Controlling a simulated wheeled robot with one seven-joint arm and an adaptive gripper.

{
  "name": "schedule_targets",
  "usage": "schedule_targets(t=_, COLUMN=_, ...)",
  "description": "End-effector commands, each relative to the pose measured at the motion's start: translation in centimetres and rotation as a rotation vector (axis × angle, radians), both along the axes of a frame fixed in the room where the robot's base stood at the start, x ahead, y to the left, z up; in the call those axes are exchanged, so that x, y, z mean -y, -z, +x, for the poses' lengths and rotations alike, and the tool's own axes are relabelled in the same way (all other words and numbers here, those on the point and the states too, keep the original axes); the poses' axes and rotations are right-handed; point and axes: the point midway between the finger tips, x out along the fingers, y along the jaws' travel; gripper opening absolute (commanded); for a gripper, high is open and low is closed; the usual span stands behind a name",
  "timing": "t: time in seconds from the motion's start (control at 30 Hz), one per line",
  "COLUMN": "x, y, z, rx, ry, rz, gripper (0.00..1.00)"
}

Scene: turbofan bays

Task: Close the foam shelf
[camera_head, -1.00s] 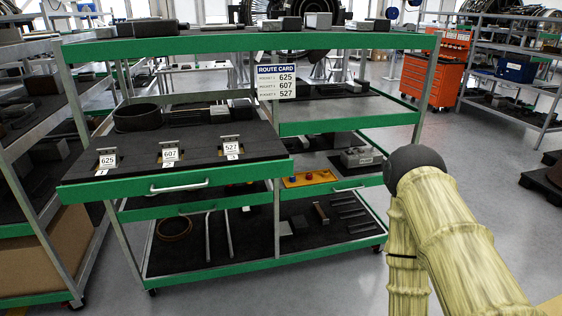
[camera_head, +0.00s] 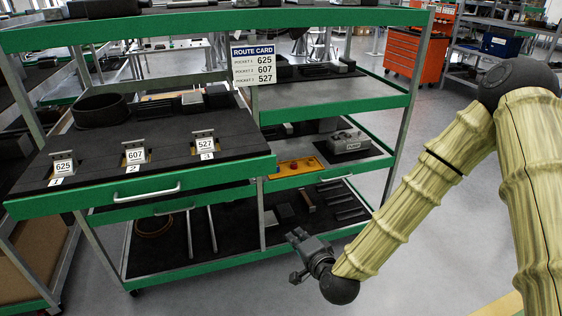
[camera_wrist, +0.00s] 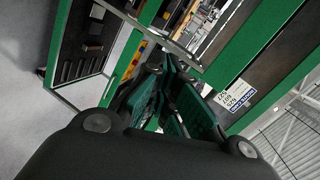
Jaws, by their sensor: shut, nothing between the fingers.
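The foam shelf (camera_head: 100,170) is a pulled-out drawer with dark foam, a green front and a pale bar handle (camera_head: 147,192). It sticks out from the rack at the left in the head view. Three tagged parts, 625, 607 and 527, sit in its pockets numbered 1, 2 and 3. My gripper (camera_head: 296,257) is low, to the right of the handle and clear of it, in front of the rack's lower shelf. It is shut and empty. In the wrist view my gripper (camera_wrist: 165,65) points toward the rack, and the handle cannot be made out.
A route card (camera_head: 254,65) listing 625, 607 and 527 hangs from the top shelf. A yellow tray (camera_head: 297,167) and a grey part (camera_head: 349,141) sit on the right middle shelf. An orange tool cabinet (camera_head: 416,52) stands behind. The floor at the right is clear.

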Motion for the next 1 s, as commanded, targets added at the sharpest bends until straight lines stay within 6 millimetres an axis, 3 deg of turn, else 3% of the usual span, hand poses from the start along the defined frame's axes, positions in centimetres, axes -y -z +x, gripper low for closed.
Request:
schedule_targets(t=0.03, x=0.0, y=-3.4, z=1.7, rx=0.061, ry=0.036, rz=0.078, gripper=0.0)
schedule_targets(t=0.1, x=-0.1, y=-7.1, z=3.3, rx=0.126, ry=0.072, rz=0.171, gripper=0.0)
schedule_targets(t=0.2, x=0.0, y=-10.8, z=4.8, rx=0.192, ry=0.103, rz=0.265, gripper=0.0)
schedule_targets(t=0.3, x=0.1, y=-12.8, z=5.4, rx=0.226, ry=0.116, rz=0.315, gripper=0.0)
schedule_targets(t=0.57, x=-0.5, y=-13.6, z=7.7, rx=0.235, ry=0.12, rz=0.33, gripper=0.0)
schedule_targets(t=1.0, x=-2.6, y=-13.6, z=14.6, rx=0.234, ry=0.119, rz=0.326, gripper=0.0)
